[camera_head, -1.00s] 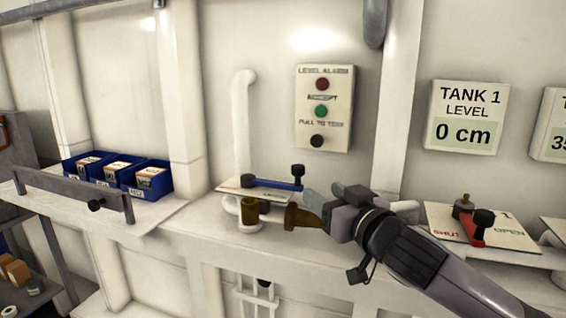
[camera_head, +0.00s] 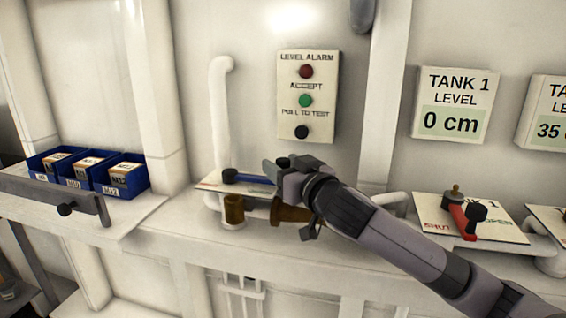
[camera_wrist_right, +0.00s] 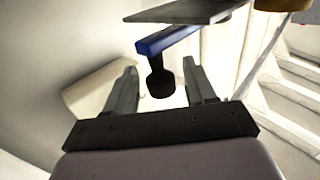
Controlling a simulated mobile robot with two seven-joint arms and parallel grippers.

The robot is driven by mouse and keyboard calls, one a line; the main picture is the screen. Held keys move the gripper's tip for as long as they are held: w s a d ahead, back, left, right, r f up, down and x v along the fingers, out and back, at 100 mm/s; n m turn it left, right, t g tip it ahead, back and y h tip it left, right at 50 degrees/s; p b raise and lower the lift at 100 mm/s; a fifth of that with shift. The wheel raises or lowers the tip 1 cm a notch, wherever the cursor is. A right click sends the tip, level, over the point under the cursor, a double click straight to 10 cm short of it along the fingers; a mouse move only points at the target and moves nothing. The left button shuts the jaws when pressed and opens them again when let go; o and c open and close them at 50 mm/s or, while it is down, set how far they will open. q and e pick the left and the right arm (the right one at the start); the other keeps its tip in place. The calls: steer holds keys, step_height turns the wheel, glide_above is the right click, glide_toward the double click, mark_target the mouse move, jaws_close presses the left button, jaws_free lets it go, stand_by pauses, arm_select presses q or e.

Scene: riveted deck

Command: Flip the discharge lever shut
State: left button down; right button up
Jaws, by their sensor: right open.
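A blue lever (camera_head: 252,179) lies across a small white plate (camera_head: 208,184) above the brass pipe outlet. In the right wrist view the blue bar (camera_wrist_right: 168,40) ends in a black knob (camera_wrist_right: 160,84), which sits between the two fingers. My right gripper (camera_wrist_right: 160,66) is open around the knob, and I see no clear contact. In the head view my right gripper (camera_head: 282,170) covers the lever's right end. The plate's lettering is mostly hidden. My left gripper is not in view.
A brass outlet (camera_head: 234,209) sits below the plate. At right, a red lever (camera_head: 463,220) stands on a plate marked SHUT. An alarm panel (camera_head: 306,97) is on the wall above. Blue bins (camera_head: 122,180) are on the left shelf.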

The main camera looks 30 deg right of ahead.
steer(key=shift+w, duration=0.25)
jaws_close()
